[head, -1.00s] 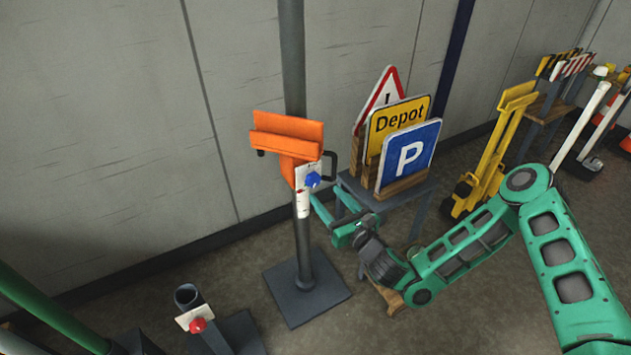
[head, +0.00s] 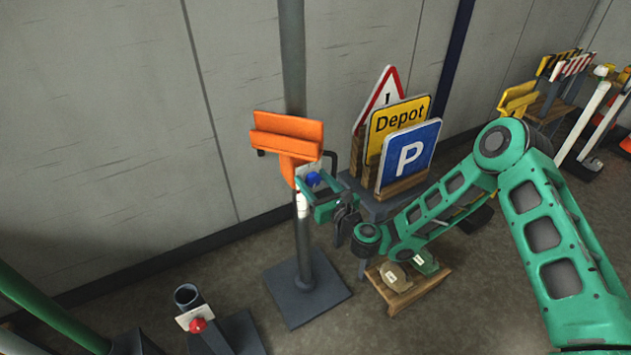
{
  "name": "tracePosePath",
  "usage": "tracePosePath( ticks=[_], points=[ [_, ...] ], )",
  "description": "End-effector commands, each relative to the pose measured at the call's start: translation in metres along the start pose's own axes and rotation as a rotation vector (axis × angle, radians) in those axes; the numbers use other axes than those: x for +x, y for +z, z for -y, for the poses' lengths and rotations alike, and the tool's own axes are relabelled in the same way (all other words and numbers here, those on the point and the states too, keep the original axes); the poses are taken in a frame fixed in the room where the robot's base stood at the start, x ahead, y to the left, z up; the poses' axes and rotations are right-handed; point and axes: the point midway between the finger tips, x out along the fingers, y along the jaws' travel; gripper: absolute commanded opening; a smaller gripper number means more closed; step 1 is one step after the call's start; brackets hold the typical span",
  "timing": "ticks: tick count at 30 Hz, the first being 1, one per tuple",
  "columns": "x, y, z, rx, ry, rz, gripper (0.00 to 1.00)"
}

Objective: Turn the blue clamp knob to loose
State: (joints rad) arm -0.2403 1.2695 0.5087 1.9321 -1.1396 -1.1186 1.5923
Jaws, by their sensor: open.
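The blue clamp knob (head: 313,179) sits on the plate below the orange sign holder (head: 287,136), which is fixed on a grey post (head: 303,238). My gripper (head: 308,190) is open, with its green fingers around the knob's place in the picture. The fingers partly cover the knob and its plate. I cannot tell whether they touch the knob or which way it is turned.
Close to the right of the holder, a low stand carries the blue P sign (head: 409,155), the yellow Depot sign (head: 398,115) and a warning triangle (head: 380,90). A black handle (head: 331,163) juts out beside the knob. A shorter post with a red knob (head: 198,325) stands at the lower left.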

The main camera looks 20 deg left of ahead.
Motion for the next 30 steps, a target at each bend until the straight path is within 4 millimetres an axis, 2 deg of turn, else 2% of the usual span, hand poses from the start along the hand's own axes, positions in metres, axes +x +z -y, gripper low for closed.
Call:
tracePosePath(
  ticks=[11, 12, 15, 17, 30],
  points=[
    [0.0040, 0.0000, 0.0003, 0.001, -0.001, 0.000, 0.56],
    [0.0040, 0.0000, 0.0003, 0.001, -0.001, 0.000, 0.51],
    [0.0039, 0.0000, 0.0004, 0.001, -0.001, 0.000, 0.27],
    [0.0038, 0.0000, 0.0005, 0.001, -0.001, 0.000, 0.14],
    [0.0038, -0.0002, 0.0019, -0.076, -0.004, 0.000, 0.15]
  ],
)
